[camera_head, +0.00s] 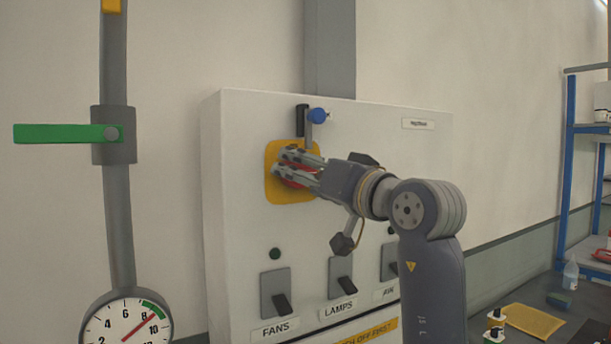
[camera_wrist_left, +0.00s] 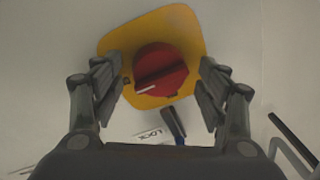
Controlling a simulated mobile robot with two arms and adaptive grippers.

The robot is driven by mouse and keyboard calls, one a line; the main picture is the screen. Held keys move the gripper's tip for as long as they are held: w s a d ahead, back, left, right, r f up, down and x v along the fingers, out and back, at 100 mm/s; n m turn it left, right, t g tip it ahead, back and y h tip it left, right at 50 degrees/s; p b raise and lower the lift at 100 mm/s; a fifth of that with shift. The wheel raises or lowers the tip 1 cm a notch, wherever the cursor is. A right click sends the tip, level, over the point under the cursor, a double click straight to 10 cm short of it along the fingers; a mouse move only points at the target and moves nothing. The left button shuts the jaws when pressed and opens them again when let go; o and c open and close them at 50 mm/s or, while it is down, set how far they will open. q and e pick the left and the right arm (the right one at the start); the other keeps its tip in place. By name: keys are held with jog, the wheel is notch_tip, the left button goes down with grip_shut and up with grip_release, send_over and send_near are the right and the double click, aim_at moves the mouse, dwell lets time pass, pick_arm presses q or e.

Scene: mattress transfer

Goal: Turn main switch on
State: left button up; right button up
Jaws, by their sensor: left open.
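The main switch is a red rotary knob on a yellow plate (camera_head: 272,188) high on the white panel (camera_head: 240,220). In the left wrist view the red knob (camera_wrist_left: 172,62) sits in the middle of the yellow plate (camera_wrist_left: 150,25), with a white mark on its bar. My left gripper (camera_head: 280,163) is at the knob and partly hides it in the head view. In the left wrist view the left gripper (camera_wrist_left: 160,82) is open, with one finger on each side of the knob. Contact with it cannot be told. My right gripper is not in view.
Below are the FANS switch (camera_head: 276,292), the LAMPS switch (camera_head: 341,278) and a partly hidden third switch. A pipe with a green handle (camera_head: 62,133) and a gauge (camera_head: 126,322) stands left. Shelves (camera_head: 568,140) are right.

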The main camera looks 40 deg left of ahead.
aim_at(316, 116)
pick_arm(q)
notch_tip(316, 116, up, 10)
jog(key=shift+a+f, duration=0.1)
jog(key=shift+f, duration=0.05)
dwell(0.3)
jog(key=s+d+f+n+t+h+p, duration=0.1)
jog(key=s+d+f+n+p, duration=0.2)
jog(key=d+f, duration=0.75)
jog(key=w+a+n+p, duration=0.1)
jog(key=w+a+p, duration=0.2)
jog(key=a, duration=0.7)
jog(key=shift+a+r+n+p, duration=0.25)
jog(key=shift+n+p, duration=0.05)
jog(key=shift+p, duration=0.55)
jog(key=shift+s+d, duration=0.1)
jog(key=c, duration=1.1)
